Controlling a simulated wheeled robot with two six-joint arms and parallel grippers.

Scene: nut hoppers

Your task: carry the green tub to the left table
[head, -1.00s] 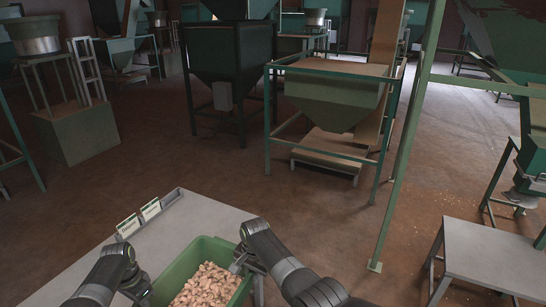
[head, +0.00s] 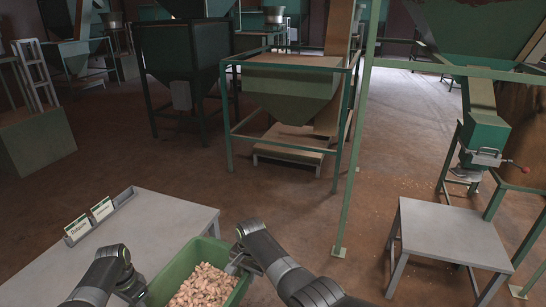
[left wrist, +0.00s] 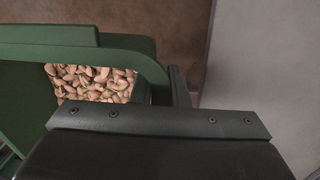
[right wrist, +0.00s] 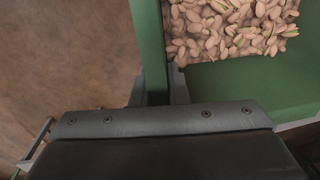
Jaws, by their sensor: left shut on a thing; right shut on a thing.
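The green tub (head: 213,246), full of pistachio-like nuts (head: 203,287), is at the bottom of the head view. My right gripper (head: 238,264) is shut on its right wall, and my left gripper (head: 137,292) is shut on its left side. The tub looks level. Its rim also shows in the left wrist view (left wrist: 150,68) and its wall in the right wrist view (right wrist: 240,88). The grey left table (head: 160,222) lies left of and behind the tub, which overlaps its right edge in the picture. The tub's underside is hidden.
A smaller grey table (head: 450,235) stands at right by a hopper outlet (head: 487,140). A green post (head: 352,180) and framed hopper (head: 295,95) stand ahead, with open floor between.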

